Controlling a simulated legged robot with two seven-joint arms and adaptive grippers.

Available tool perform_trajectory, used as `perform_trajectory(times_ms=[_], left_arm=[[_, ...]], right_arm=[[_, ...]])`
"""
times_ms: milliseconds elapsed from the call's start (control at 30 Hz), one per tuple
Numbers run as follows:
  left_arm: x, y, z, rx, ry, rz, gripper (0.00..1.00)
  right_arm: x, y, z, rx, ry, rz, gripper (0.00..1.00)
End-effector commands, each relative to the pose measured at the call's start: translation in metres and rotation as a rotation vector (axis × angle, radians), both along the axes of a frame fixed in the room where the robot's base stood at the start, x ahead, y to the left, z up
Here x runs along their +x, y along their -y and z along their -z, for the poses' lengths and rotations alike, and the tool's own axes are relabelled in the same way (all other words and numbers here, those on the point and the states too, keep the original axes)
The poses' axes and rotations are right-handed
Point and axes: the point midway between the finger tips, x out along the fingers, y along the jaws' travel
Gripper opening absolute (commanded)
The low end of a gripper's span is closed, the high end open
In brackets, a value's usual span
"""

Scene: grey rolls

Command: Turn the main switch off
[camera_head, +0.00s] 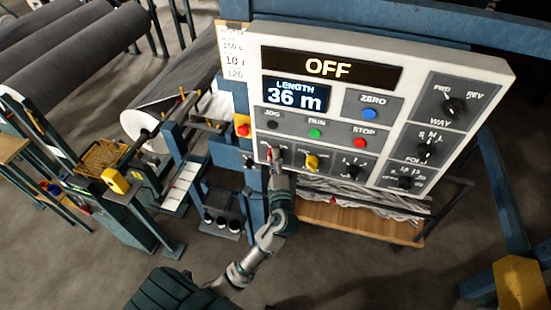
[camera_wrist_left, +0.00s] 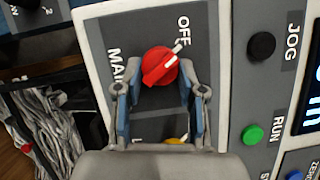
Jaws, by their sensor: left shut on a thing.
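The control panel (camera_head: 330,95) faces me, and its display (camera_head: 330,67) reads OFF. The red main switch (camera_wrist_left: 158,64) is a rotary knob between the words OFF and MAIN in the left wrist view. Its white mark points towards OFF. My left gripper (camera_wrist_left: 160,95) is shut on the red knob, with a finger on either side. In the head view my left gripper (camera_head: 275,163) is at the panel's lower left corner and hides most of the switch. My right gripper is not in view.
A yellow knob (camera_head: 311,162) sits close to the right of the switch, with a black knob (camera_head: 353,168) further right. Green RUN (camera_head: 315,133), red STOP (camera_head: 359,143) and blue ZERO (camera_head: 369,114) buttons are above.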

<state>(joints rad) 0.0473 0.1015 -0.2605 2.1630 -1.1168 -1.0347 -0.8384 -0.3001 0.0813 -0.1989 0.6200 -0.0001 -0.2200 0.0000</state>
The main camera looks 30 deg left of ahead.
Motion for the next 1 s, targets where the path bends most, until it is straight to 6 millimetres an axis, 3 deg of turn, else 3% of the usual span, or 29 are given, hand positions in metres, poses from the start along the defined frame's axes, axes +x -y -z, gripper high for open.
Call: perform_trajectory(times_ms=[400,933,967,1000], left_arm=[[0.0000,-0.0013,-0.0036,-0.168,0.043,-0.001,0.04],[0.0000,-0.0012,-0.0017,-0.188,0.046,-0.001,0.04],[0.0001,-0.0011,-0.0017,-0.188,0.046,-0.001,0.47],[0.0000,-0.0010,-0.0016,-0.188,0.046,-0.001,0.57]], right_arm=[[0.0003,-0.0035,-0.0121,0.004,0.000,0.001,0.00],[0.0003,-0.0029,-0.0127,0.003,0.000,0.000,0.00],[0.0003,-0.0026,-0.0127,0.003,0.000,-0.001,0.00],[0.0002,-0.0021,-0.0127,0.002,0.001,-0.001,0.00]])
